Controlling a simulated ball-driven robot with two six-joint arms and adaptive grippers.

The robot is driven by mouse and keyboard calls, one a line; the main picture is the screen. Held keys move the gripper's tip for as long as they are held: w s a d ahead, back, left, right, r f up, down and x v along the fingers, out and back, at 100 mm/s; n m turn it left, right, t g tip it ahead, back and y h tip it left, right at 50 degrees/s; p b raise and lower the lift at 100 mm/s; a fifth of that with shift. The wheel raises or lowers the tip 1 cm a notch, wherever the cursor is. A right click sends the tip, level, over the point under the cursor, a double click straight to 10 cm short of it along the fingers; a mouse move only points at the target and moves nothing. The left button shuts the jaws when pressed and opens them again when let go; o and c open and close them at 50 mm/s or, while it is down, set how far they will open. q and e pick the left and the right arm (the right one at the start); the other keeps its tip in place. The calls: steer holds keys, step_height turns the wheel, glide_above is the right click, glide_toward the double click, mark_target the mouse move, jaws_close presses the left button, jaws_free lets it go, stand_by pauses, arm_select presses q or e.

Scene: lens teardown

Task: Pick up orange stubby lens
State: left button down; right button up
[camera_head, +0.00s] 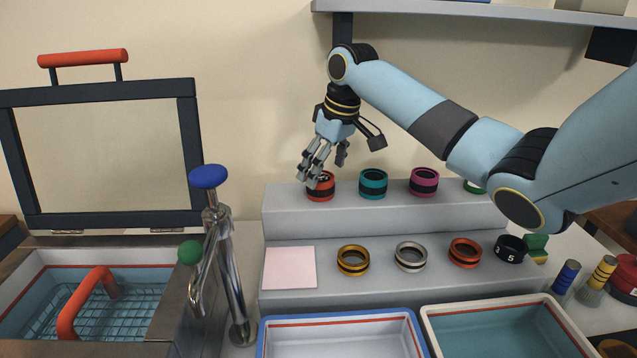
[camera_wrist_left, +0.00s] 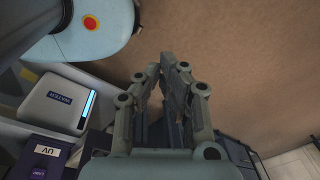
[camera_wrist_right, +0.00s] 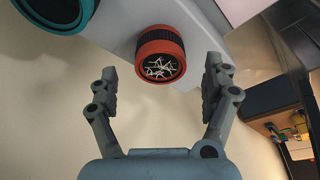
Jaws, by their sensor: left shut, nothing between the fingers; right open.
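A short red-orange lens (camera_head: 321,193) with a black band stands at the left end of the upper grey step. In the right wrist view this lens (camera_wrist_right: 160,45) has cracked-looking glass and lies just beyond and between my fingers. My right gripper (camera_head: 322,170) is open and empty, reaching down close above this lens and partly covering it in the head view. An open orange ring (camera_head: 464,253) sits on the lower step. My left gripper (camera_wrist_left: 165,80) is shut and empty in the left wrist view; it is outside the head view.
Teal (camera_head: 373,183) and magenta (camera_head: 424,182) lenses stand to the right on the upper step. Gold (camera_head: 353,261), silver (camera_head: 411,257) and black (camera_head: 510,249) rings share the lower step with a pink pad (camera_head: 289,268). A tap (camera_head: 233,280) rises at left.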

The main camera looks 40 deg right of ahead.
steer(key=x, duration=0.2)
steer(key=shift+w+a+f, duration=0.1)
steer(key=shift+w+f, duration=0.2)
steer(key=shift+f, duration=0.3)
arm_select(q)
steer(key=shift+w+r, duration=0.25)
steer(key=shift+w, duration=0.35)
arm_select(e)
steer(key=c, duration=1.4)
steer(key=shift+o, duration=0.2)
steer(key=shift+r, duration=0.1)
